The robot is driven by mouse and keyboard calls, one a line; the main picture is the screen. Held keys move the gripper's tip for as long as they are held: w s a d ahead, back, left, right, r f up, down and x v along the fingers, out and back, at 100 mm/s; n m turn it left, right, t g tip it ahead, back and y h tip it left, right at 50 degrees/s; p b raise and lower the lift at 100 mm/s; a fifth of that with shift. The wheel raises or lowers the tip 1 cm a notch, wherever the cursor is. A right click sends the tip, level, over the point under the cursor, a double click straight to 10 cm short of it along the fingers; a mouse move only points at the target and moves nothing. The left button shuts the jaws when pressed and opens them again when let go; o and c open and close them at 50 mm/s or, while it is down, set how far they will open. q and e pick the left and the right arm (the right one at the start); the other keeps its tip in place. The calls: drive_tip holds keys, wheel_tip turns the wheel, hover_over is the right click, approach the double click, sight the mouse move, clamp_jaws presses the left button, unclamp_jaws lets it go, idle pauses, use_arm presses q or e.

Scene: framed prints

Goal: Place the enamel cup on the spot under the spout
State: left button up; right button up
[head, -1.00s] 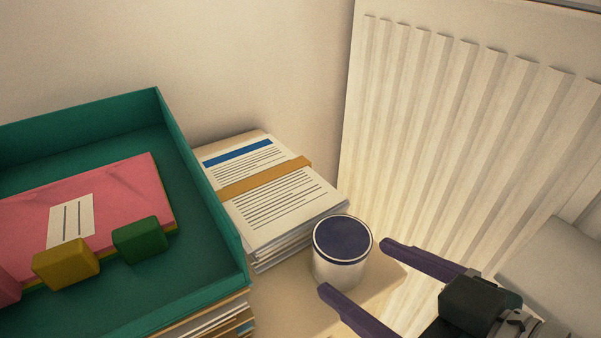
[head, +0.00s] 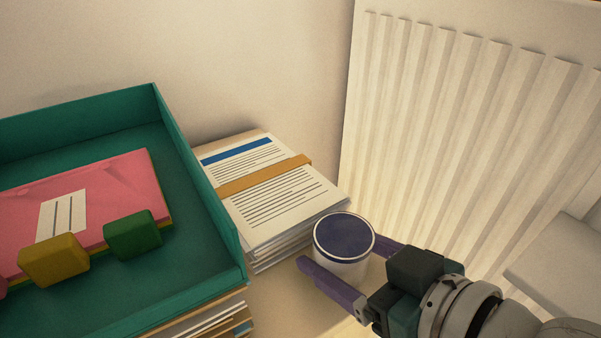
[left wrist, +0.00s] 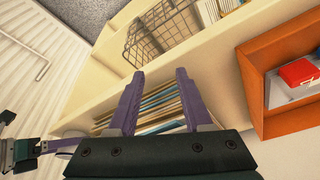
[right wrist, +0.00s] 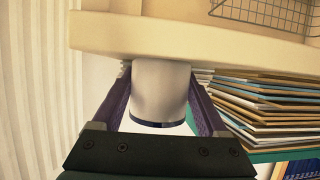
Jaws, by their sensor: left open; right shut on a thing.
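The white enamel cup (head: 343,236) with a dark blue rim and dark blue top stands upright at the corner of the light surface, in front of a paper stack. It also shows in the right wrist view (right wrist: 160,90), between the purple fingers. My right gripper (head: 340,262) is shut on the cup, one finger on each side. My left gripper (left wrist: 159,75) is open and empty in the left wrist view; the head view does not show it. No spout and no spot under one can be seen in these frames.
Left of the cup is a strapped paper stack (head: 265,190), then a green tray (head: 200,250) holding a pink folder and blocks. A ribbed radiator (head: 450,120) stands behind on the right. The left wrist view shows a wire basket (left wrist: 150,40) and an orange tray (left wrist: 255,95).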

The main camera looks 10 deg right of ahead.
drive_tip(key=c, duration=0.8)
